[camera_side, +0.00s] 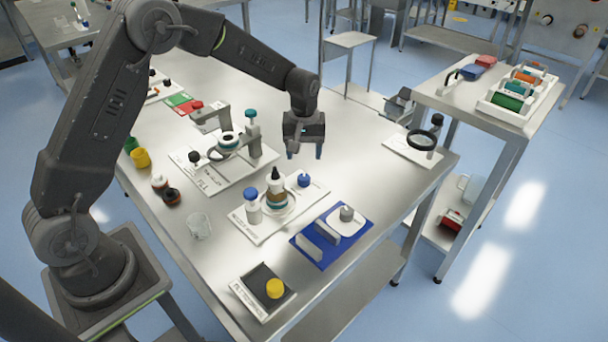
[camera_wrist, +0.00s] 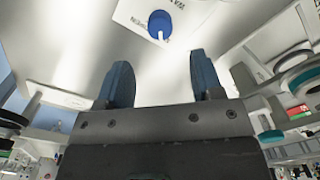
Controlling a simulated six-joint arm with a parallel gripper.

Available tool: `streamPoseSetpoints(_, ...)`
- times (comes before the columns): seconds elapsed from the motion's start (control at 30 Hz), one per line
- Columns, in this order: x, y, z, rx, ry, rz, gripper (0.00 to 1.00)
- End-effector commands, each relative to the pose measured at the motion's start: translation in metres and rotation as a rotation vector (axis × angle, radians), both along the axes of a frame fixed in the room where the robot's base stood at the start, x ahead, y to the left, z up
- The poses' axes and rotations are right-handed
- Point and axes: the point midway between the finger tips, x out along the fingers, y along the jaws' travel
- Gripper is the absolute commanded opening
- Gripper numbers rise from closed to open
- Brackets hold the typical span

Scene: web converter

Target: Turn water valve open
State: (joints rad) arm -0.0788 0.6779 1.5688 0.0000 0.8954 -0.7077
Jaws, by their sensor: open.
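The blue valve knob (camera_side: 304,180) sits at the far right corner of a white plate (camera_side: 262,232) whose lettering appears to begin with "WA". In the wrist view the blue knob (camera_wrist: 160,22) shows near the top, with a pale bar on it. My gripper (camera_side: 304,153) is above the table, pointing down, near the knob and apart from it. In the wrist view its two blue-grey fingers (camera_wrist: 162,80) are spread with nothing between them. The knob lies beyond the gap between the fingertips.
A dropper bottle (camera_side: 275,188) and a blue-capped bottle (camera_side: 252,207) stand on the same plate. A ring fixture (camera_side: 228,143) is to the left. A blue mat (camera_side: 318,253) with white blocks lies in front. A round magnifier (camera_side: 421,141) is to the right.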

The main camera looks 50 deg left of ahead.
Motion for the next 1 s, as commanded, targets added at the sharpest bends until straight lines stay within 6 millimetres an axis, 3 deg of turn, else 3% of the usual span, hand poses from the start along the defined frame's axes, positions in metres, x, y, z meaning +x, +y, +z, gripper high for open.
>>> streamPoseSetpoints(0.2, -0.001, 0.0, -0.046, -0.001, 0.004, -0.001, 0.6)
streamPoseSetpoints(0.4, 0.0, 0.0, -0.072, 0.0, 0.001, -0.001, 0.6)
streamPoseSetpoints(0.83, 0.0, 0.0, -0.082, 0.0, -0.001, -0.001, 0.6)
streamPoseSetpoints(1.0, 0.0, 0.0, -0.081, 0.0, -0.001, -0.001, 0.45)
